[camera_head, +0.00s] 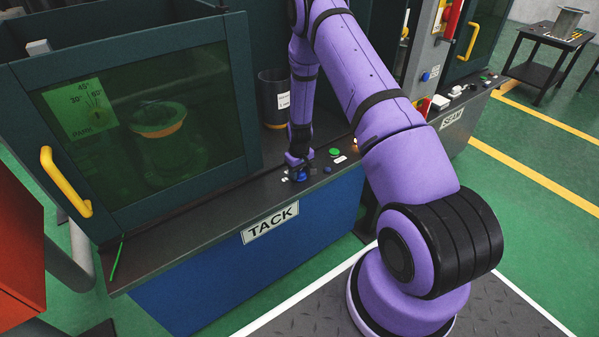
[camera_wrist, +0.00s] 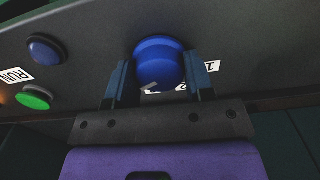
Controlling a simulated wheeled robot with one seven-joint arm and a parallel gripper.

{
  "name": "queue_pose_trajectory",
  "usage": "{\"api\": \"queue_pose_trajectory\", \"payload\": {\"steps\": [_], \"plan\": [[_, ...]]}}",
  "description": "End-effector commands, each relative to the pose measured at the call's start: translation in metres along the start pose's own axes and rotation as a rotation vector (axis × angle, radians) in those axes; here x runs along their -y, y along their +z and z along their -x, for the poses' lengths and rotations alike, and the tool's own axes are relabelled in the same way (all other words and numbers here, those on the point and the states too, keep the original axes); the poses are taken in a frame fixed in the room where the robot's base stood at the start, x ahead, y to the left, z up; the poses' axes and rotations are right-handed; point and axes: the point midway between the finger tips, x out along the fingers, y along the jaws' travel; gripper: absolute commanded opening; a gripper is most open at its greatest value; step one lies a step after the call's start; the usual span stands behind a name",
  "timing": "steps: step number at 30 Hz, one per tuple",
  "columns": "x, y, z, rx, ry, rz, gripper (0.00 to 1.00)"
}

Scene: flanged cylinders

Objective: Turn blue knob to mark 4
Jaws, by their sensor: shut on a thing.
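The blue knob (camera_wrist: 158,64) stands on the dark front ledge of the TACK station. In the wrist view my gripper (camera_wrist: 160,80) has one finger on each side of it and is shut on it. A small pale pointer mark shows at the knob's lower edge. White number labels (camera_wrist: 205,70) beside the knob are partly covered by the finger and the knob, so I cannot read which mark the pointer faces. In the head view my gripper (camera_head: 298,168) is down at the ledge, and the knob (camera_head: 299,175) shows just under it.
A green button (camera_wrist: 34,97) with a RUN label (camera_wrist: 16,76) and a domed blue button (camera_wrist: 46,49) sit beside the knob. A glazed door with a yellow handle (camera_head: 66,182) stands to the left. A dark labelled bin (camera_head: 275,99) stands behind my arm.

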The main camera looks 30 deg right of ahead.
Motion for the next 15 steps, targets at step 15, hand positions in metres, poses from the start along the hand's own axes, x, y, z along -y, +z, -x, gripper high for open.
{"api": "queue_pose_trajectory", "payload": {"steps": [15], "plan": [[0.0007,0.0005,-0.0007,0.001,-0.001,-0.056,0.25]]}}
